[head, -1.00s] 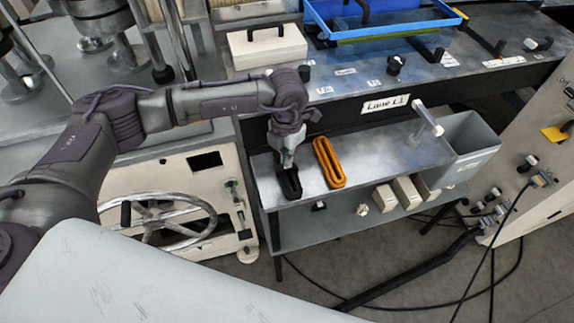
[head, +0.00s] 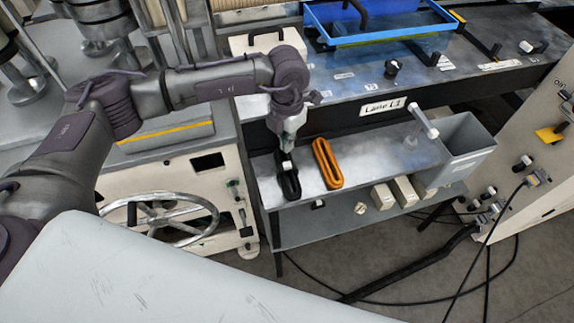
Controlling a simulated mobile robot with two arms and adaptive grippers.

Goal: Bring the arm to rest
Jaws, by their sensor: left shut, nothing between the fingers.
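My left arm comes in from the left and bends down over the narrow grey shelf (head: 375,163). My left gripper (head: 287,160) points down, shut, just above the black oblong tray (head: 289,186) on that shelf. A small pale piece shows at its fingertips, and I cannot tell whether it touches the black tray. My right gripper does not show.
A blue-rimmed tray (head: 395,36) and a beige box with a black handle (head: 262,40) stand on the bench behind. A grey bin (head: 462,150) is at the shelf's right end. A handwheel (head: 165,222) is below my arm. Cables lie on the floor.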

